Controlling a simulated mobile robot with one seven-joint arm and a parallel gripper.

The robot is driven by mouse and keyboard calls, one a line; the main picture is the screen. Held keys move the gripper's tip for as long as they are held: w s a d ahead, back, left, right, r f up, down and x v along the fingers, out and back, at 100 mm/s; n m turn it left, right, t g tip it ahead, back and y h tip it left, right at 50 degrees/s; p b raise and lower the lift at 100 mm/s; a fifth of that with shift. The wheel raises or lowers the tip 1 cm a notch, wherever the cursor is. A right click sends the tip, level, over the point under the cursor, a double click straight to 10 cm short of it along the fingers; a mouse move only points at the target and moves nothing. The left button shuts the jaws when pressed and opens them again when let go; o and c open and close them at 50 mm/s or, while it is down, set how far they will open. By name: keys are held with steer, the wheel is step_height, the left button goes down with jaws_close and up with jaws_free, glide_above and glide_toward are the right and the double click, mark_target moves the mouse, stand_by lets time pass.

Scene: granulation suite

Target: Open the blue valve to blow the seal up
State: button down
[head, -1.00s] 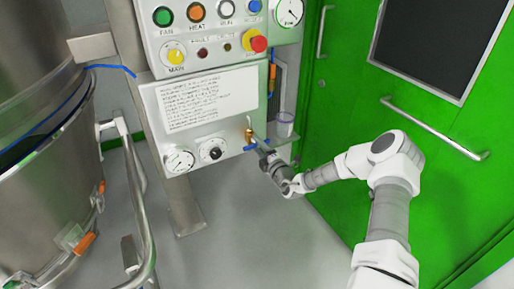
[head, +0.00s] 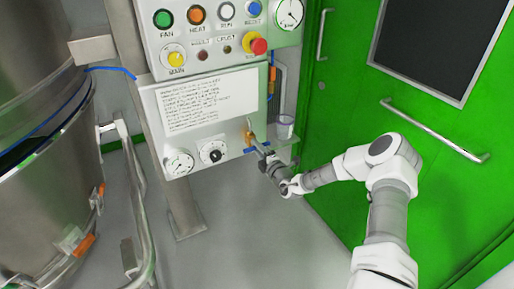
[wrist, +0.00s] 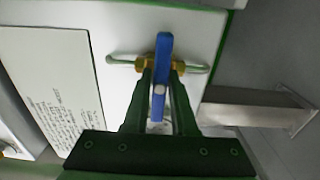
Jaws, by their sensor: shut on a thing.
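The blue valve handle (wrist: 163,48) stands between my gripper's fingers in the wrist view. It crosses the brass valve body (wrist: 142,64) and the thin pipe at about a right angle in that picture. My gripper (wrist: 161,80) is shut on the handle, a finger on each side. In the head view my gripper (head: 260,149) is at the lower right of the grey panel, beside the brass valve (head: 249,137). The blue handle is hardly visible there, mostly hidden by the gripper. A round gauge (head: 180,163) and a black knob (head: 212,152) sit left of the valve.
A control box (head: 215,45) with coloured buttons is above. A steel vessel (head: 40,170) and rail (head: 142,195) stand left. A green door (head: 430,110) with a bar handle is right, behind my arm. A clear cup (head: 284,128) is near the valve.

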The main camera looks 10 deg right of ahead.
steer(key=n+p, duration=0.1)
steer(key=n, duration=0.1)
steer(key=n+p, duration=0.1)
steer(key=p, duration=0.1)
steer(key=shift+r+n, duration=0.2)
steer(key=shift+n, duration=0.2)
steer(key=n+p, duration=0.2)
steer(key=n, duration=0.2)
steer(key=shift+f+n+p, duration=0.1)
steer(key=shift+n+p, duration=0.2)
steer(key=shift+p, duration=0.05)
steer(key=n+p, duration=0.1)
steer(key=n, duration=0.3)
steer(key=shift+n+p, duration=0.7)
steer(key=shift+n, duration=2.1)
steer(key=shift+f, duration=0.1)
steer(key=c, duration=0.7)
jaws_free()
